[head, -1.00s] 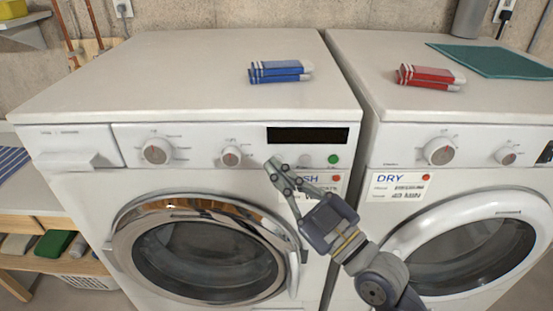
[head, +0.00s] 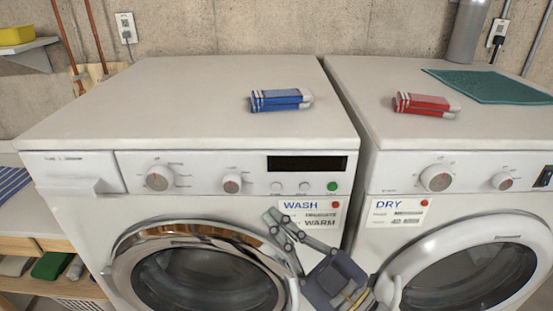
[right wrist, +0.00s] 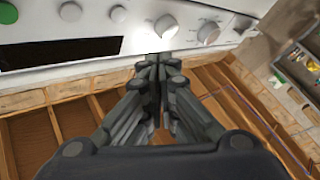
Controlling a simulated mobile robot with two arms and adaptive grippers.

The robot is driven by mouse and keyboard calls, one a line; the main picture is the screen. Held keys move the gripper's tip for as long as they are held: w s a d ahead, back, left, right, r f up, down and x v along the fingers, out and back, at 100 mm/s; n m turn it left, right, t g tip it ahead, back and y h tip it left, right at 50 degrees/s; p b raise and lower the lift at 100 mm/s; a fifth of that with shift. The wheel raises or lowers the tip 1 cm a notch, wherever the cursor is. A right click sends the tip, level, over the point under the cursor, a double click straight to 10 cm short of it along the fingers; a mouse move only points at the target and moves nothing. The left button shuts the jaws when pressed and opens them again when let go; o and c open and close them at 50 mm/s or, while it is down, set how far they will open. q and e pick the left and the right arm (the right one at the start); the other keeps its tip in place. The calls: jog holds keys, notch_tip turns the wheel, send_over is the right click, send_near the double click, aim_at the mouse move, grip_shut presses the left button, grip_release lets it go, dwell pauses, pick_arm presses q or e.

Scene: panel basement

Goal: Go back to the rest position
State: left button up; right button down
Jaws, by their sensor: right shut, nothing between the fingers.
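In the right wrist view the closed fingers (right wrist: 158,68) point toward the washer's control panel (right wrist: 80,35). My left gripper is not in view.
The washer (head: 180,110) and the dryer (head: 375,155) stand side by side. Folded blue socks (head: 278,99) lie on the washer top. Folded red socks (head: 424,104) and a teal cloth (head: 492,86) lie on the dryer top. A shelf with a green cloth (head: 52,265) is at the left.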

jog(key=s+d+f+m+g+h, duration=0.1)
jog(key=d+f+m+g+h, duration=0.25)
jog(key=f, duration=0.65)
jog(key=s+d+f+m+g+h, duration=0.25)
jog(key=f+h, duration=0.25)
jog(key=f, duration=0.5)
jog(key=s+d+f+m+g+h, duration=0.6)
jog(key=s+d+f, duration=0.7)
jog(key=s+d, duration=0.1)
notch_tip(320, 180, down, 30)
jog(key=s+g+b, duration=0.1)
jog(key=s+b, duration=0.1)
jog(key=b, duration=0.1)
jog(key=s+d+f+g+b, duration=0.1)
jog(key=s+d+f, duration=0.2)
jog(key=s+f, duration=1.3)
jog(key=shift+s+f+g, duration=0.25)
jog(key=shift+f+g, duration=0.05)
